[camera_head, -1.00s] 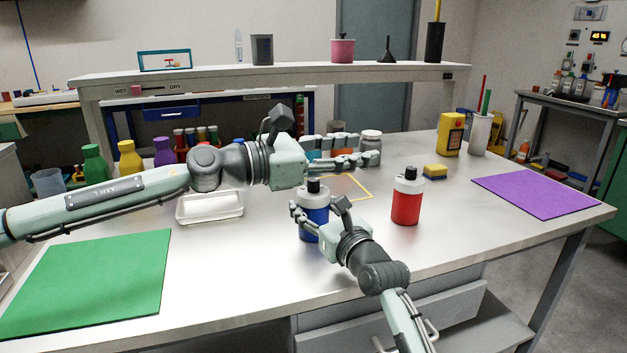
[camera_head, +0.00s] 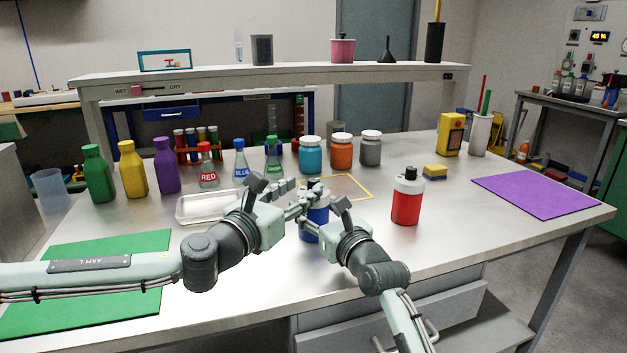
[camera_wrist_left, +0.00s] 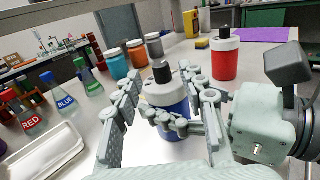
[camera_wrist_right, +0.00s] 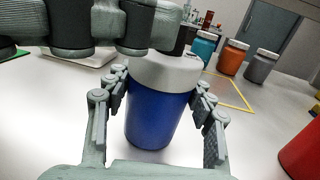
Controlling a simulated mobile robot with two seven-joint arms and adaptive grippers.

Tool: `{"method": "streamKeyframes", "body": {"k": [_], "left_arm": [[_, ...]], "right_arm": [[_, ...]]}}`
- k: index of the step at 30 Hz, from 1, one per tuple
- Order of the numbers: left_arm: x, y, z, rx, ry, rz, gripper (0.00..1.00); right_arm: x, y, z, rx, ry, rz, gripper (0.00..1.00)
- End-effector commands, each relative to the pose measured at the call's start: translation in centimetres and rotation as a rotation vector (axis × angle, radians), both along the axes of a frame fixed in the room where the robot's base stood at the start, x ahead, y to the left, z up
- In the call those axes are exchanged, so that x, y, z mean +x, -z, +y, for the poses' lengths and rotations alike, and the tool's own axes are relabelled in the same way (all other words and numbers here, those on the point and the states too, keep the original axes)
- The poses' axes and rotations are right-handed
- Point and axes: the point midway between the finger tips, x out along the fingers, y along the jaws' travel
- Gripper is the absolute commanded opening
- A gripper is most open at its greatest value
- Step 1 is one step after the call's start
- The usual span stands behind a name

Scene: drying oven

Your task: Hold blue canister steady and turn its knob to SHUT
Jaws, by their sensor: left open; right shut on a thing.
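The blue canister (camera_head: 313,230) stands upright near the table's front, with a white top and a black knob (camera_wrist_left: 161,70). My right gripper (camera_head: 318,213) is shut on the canister's body; in the right wrist view its fingers flank the blue wall (camera_wrist_right: 150,118). My left gripper (camera_head: 300,196) is open beside the canister's top, coming from the left. In the left wrist view its two fingers stand apart on either side of the knob, with a gap to it. No marking for the knob's setting is readable.
A red canister (camera_head: 407,202) with a black knob stands right of the blue one. A white tray (camera_head: 190,218) lies behind my left arm. Several flasks and jars, such as the teal jar (camera_head: 311,155), stand behind. A purple mat (camera_head: 540,193) lies far right.

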Motion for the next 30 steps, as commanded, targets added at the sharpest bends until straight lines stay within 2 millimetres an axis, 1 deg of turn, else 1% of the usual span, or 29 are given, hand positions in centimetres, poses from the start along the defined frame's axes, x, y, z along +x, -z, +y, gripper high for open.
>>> {"method": "streamKeyframes", "body": {"k": [1, 3, 6, 9, 14, 21, 30], "left_arm": [[0.9, -0.1, -0.6, 0.001, 0.001, -0.003, 0.41], [2.0, 0.0, -1.2, 0.0, 0.002, -0.001, 0.41], [3.3, 0.0, -1.9, 0.001, 0.001, 0.0, 0.41], [4.1, 0.0, -2.4, 0.001, 0.001, 0.0, 0.41], [4.7, 0.0, -2.7, -0.001, 0.001, 0.0, 0.41], [4.8, 0.0, -2.7, -0.001, 0.001, 0.0, 0.41], [4.7, 0.0, -2.7, 0.0, 0.001, 0.0, 0.04]], "right_arm": [[0.0, 0.0, 0.0, 0.0, 0.0, 0.0, 0.22], [0.0, 0.0, 0.0, 0.0, 0.0, 0.0, 0.22], [0.0, 0.0, 0.0, 0.0, 0.0, 0.0, 0.22], [0.0, 0.0, 0.0, 0.0, 0.0, 0.0, 0.22], [0.0, 0.0, 0.0, 0.0, 0.0, 0.0, 0.22], [0.0, 0.0, 0.0, 0.0, 0.0, 0.0, 0.22], [0.0, 0.0, 0.0, 0.0, 0.0, 0.0, 0.22]]}}
